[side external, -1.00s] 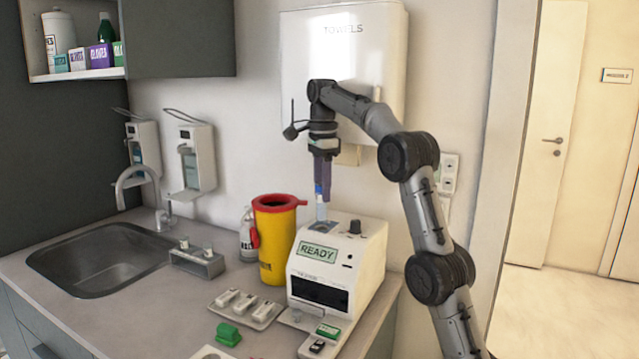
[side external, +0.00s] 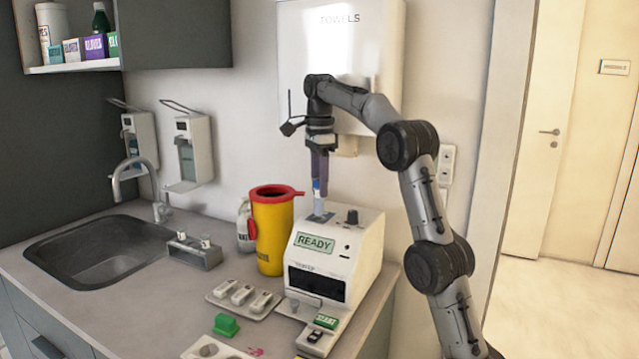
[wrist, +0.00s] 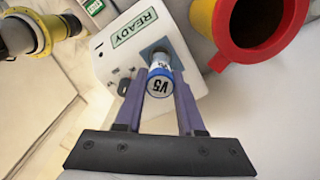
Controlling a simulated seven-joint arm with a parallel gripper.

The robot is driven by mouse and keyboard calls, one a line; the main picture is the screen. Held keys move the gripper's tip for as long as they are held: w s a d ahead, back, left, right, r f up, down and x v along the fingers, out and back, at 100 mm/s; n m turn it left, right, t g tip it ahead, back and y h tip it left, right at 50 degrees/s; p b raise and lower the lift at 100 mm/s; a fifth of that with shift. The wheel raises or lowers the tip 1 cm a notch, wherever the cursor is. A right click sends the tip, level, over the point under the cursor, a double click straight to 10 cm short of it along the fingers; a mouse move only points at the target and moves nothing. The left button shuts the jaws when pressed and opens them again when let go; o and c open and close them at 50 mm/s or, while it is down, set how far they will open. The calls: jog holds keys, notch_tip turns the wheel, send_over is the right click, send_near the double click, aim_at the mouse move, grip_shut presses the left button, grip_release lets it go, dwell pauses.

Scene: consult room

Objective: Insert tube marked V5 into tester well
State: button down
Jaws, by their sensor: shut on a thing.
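My gripper (side external: 319,180) is shut on a tube (side external: 318,203) and holds it upright above the top of the white tester (side external: 369,246). The tester's display reads READY. The tube's lower end is at the dark square well area (wrist: 163,52) on the tester's top. I cannot tell whether its tip is inside the well, since the cap and fingers hide it from above.
A yellow sharps bin (side external: 271,235) with a red rim stands close left of the tester. A tray (side external: 262,312) with several white pieces lies in front left, near a green block (side external: 226,325). A grey rack (side external: 195,254) stands by the sink (side external: 98,255). A towel dispenser (side external: 385,60) hangs behind.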

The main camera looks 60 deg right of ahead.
aim_at(320, 201)
jog(key=shift+f, duration=0.3)
dwell(0.4)
jog(key=shift+f, duration=1.95)
jog(key=shift+f, duration=0.15)
jog(key=shift+c, duration=2.2)
grip_release()
jog(key=shift+r, duration=3.75)
